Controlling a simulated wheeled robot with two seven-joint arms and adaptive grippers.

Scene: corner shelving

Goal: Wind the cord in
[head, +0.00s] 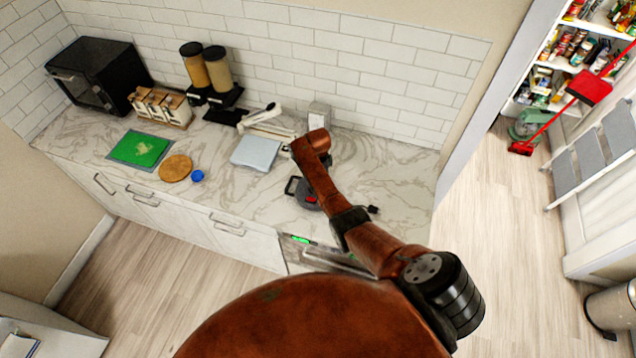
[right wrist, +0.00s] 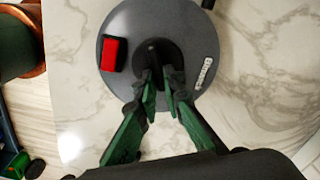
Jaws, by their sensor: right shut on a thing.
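The cord reel (head: 306,198), a dark grey round body with a red part, lies on the marble counter near its front edge. It also shows in the right wrist view as a grey disc (right wrist: 122,25) with a red block (right wrist: 114,53), a pale label strip and a dark central knob (right wrist: 153,48). My right gripper (right wrist: 158,84) is shut on the knob, with its green fingers reaching up over the disc. In the head view my right arm hides most of the gripper. A small black piece (head: 373,209), perhaps the cord's plug, lies right of the reel. My left gripper is not in view.
A pale blue-grey scale-like box (head: 256,152) stands left of the reel. A round wooden board (head: 175,168), blue cup (head: 197,176), green board (head: 139,149), dispensers (head: 219,68) and a black microwave (head: 96,73) are farther left. The counter's right end is mostly clear.

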